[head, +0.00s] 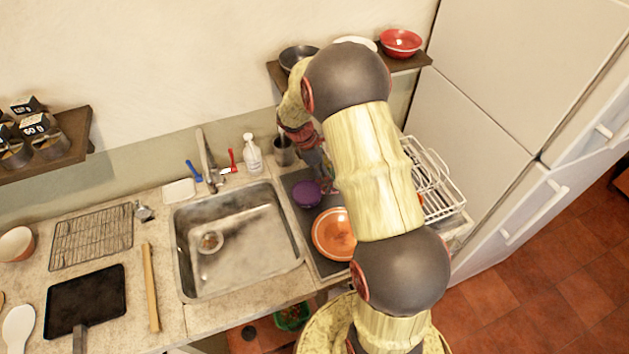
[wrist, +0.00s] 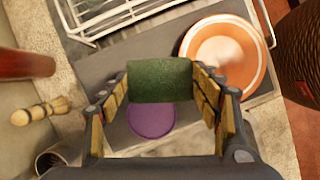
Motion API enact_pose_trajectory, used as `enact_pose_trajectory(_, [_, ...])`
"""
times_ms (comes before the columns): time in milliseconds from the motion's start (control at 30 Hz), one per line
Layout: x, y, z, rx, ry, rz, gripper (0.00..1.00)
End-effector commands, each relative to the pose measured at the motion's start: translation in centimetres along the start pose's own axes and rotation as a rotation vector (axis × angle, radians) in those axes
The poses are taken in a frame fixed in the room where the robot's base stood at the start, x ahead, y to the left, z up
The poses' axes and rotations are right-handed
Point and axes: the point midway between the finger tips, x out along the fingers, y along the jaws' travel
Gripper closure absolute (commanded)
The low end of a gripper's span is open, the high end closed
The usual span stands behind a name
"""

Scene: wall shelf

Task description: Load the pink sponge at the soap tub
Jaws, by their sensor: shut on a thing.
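My gripper (wrist: 159,98) is shut on a dark green block, which looks like the sponge (wrist: 162,72); no pink face of it shows. The sponge is held crosswise between the two fingers. A purple round tub (wrist: 152,122), likely the soap tub, lies below and partly behind the sponge in the wrist view. In the head view the purple tub (head: 306,194) stands on the dark mat right of the sink. My gripper (head: 318,165) is just behind it there, partly hidden by my arm. The sponge cannot be made out in the head view.
An orange plate (head: 333,238) lies in front of the tub. A white dish rack (head: 440,185) stands to the right. A metal cup (head: 284,151) and a soap bottle (head: 252,154) stand at the back. The sink (head: 240,240) is left. A shelf (head: 412,62) with bowls hangs above.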

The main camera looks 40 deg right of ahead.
Motion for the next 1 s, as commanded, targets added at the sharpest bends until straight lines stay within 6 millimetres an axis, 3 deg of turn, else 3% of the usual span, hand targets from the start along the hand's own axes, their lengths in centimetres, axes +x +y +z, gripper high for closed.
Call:
enact_pose_trajectory(133, [0.1,0.8,0.5,-0.274,0.000,0.114,0.57])
enact_pose_trajectory(400, [0.4,2.4,-0.7,-0.725,0.000,0.303,0.57])
enact_pose_trajectory(700, [-0.1,3.5,-1.5,-0.933,-0.001,0.388,0.57])
enact_pose_trajectory(1000, [-0.3,3.8,-1.8,-1.022,-0.001,0.425,0.57])
